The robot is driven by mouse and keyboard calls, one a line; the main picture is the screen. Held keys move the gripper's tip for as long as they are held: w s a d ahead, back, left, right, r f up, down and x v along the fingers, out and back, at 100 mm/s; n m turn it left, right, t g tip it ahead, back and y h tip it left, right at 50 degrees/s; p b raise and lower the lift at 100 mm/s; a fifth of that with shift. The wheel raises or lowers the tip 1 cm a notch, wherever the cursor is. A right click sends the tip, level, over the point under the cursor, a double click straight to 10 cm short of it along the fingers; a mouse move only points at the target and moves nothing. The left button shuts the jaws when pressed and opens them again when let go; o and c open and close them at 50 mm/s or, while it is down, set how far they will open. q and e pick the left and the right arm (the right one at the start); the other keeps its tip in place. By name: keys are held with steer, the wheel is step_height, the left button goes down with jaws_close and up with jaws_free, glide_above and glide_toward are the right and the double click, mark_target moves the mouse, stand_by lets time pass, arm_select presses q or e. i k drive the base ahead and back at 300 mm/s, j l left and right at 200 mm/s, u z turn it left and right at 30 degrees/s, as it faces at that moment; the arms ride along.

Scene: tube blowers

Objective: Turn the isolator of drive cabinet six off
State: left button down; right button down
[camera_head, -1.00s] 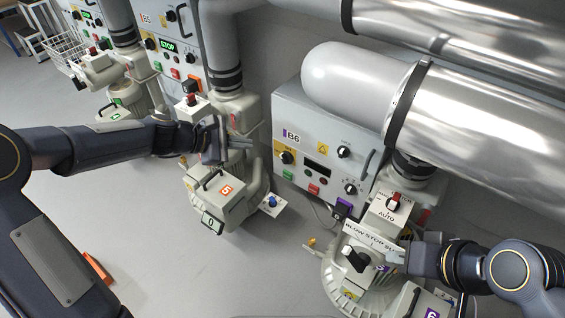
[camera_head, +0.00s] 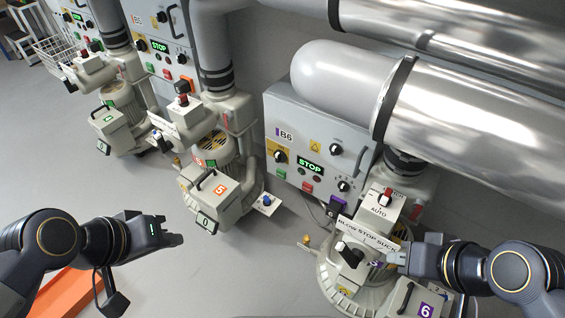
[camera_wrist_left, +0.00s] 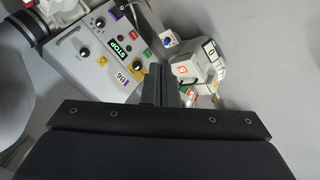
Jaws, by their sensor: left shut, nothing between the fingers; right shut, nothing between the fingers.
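Drive cabinet six (camera_head: 325,135), labelled B6, stands right of the middle in the head view. Its isolator, a black knob on a yellow plate (camera_head: 280,155), is at the left of its front, below the label. The knob's exact direction is too small to tell. The cabinet's display (camera_head: 310,165) shows a green STOP. In the left wrist view the cabinet (camera_wrist_left: 88,70) appears turned round. My left gripper (camera_head: 178,240) is shut and empty, over the floor, well left of and apart from the cabinet. My right gripper (camera_head: 392,257) is shut and empty beside the BLOW STOP SUCK plate (camera_head: 368,235).
Blower five (camera_head: 218,195) stands between my left gripper and cabinet six. Blower six (camera_head: 345,285) stands in front of the cabinet at right. Large silver pipes (camera_head: 470,100) run above. An orange object (camera_head: 65,295) lies at lower left. Grey floor (camera_head: 260,260) is clear between the blowers.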

mark_target(280, 157)
steer(key=k+l+z, duration=0.15)
steer(key=l+z, duration=0.35)
steer(key=k+l+z, duration=0.1)
steer(key=l+z, duration=0.25)
steer(key=z, duration=0.15)
